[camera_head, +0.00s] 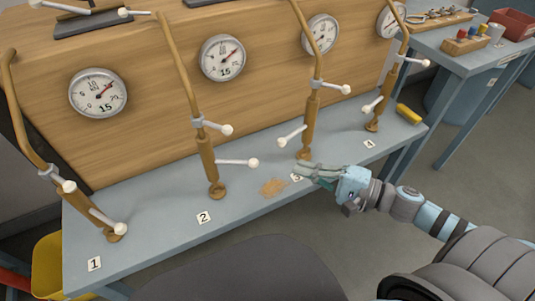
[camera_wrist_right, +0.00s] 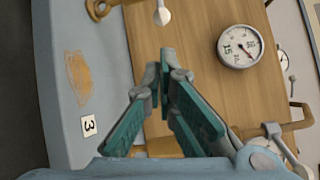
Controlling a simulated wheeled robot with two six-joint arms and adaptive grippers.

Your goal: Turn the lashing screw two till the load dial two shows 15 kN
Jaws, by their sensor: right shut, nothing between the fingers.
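Lashing screw two (camera_head: 207,160) is a brown turnbuckle with a long bent bar above it, standing at the number 2 tag (camera_head: 204,217). It has two white ball-ended handles, an upper one (camera_head: 217,127) and a lower one (camera_head: 238,162), both reaching right. Load dial two (camera_head: 222,58) is on the wooden board behind; its needle points up and right, but the value is too small to read. My right gripper (camera_head: 303,171) is shut and empty, low by the number 3 tag. Its teal fingers (camera_wrist_right: 168,68) point toward a white handle end in the wrist view. My left gripper is out of view.
Lashing screw three (camera_head: 309,125) stands just behind my right gripper, with handles sticking out. Screws one (camera_head: 75,195) and four (camera_head: 380,100) stand at either side. A brown stain (camera_head: 273,187) marks the grey bench (camera_head: 150,238) between screws two and three.

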